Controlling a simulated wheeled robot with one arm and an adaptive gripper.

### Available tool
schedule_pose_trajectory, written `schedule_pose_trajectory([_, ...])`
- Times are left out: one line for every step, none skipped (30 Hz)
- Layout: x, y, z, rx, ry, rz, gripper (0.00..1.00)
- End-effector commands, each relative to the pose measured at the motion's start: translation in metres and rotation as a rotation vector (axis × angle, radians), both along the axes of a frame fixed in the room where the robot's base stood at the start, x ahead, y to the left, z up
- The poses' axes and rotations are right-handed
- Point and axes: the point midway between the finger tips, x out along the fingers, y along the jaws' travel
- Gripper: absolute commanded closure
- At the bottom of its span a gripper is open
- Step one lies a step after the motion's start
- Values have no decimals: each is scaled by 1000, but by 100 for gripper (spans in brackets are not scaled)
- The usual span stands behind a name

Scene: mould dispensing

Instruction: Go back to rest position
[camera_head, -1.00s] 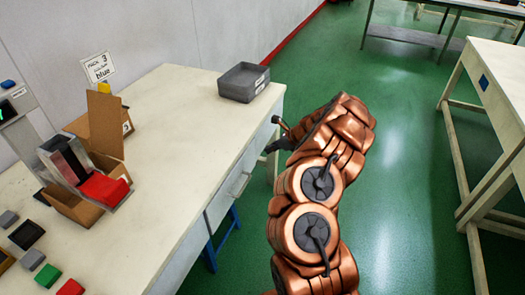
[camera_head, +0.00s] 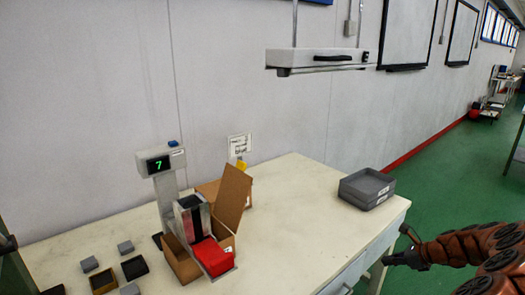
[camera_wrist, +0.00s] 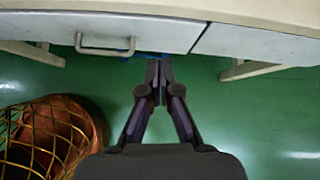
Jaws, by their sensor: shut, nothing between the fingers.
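My gripper (camera_wrist: 159,70) is shut and empty in the wrist view, its fingertips together over the green floor, below the table's drawer front. In the head view my gripper (camera_head: 388,260) is at the right, beside the table's right end and clear of the things on top. The white table (camera_head: 290,240) carries a scale with a green display reading 7 (camera_head: 158,164). In front of it stand an open cardboard box (camera_head: 180,262) and a metal chute with a red piece (camera_head: 212,256).
A stack of grey trays (camera_head: 366,188) sits at the table's right end. Several small grey and black blocks lie at the left. A lamp bar (camera_head: 320,58) hangs above. The drawer handle (camera_wrist: 104,45) is near my gripper. Green floor (camera_head: 425,205) is open at the right.

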Motion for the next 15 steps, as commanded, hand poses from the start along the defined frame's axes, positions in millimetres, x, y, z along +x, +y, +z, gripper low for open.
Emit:
schedule_pose_trajectory([3,21,17,-19,-22,67,100])
schedule_pose_trajectory([4,34,26,-30,-34,110,100])
schedule_pose_trajectory([4,53,38,-47,-53,173,100])
schedule_pose_trajectory([4,67,47,-61,-68,221,100])
schedule_pose_trajectory([2,81,55,-74,-81,267,100])
schedule_pose_trajectory([0,98,66,-94,-98,328,100])
schedule_pose_trajectory([-3,110,74,-110,-112,374,100])
schedule_pose_trajectory([-6,122,82,-125,-125,420,100])
schedule_pose_trajectory([-11,140,91,-143,-140,482,100])
schedule_pose_trajectory([-15,152,97,-159,-151,527,100])
schedule_pose_trajectory([-19,162,105,-175,-165,570,100])
schedule_pose_trajectory([-26,176,114,-197,-182,627,100])
schedule_pose_trajectory([-31,187,120,-213,-192,672,100])
schedule_pose_trajectory([-38,198,125,-228,-201,717,100])
schedule_pose_trajectory([-46,211,132,-251,-216,775,100])
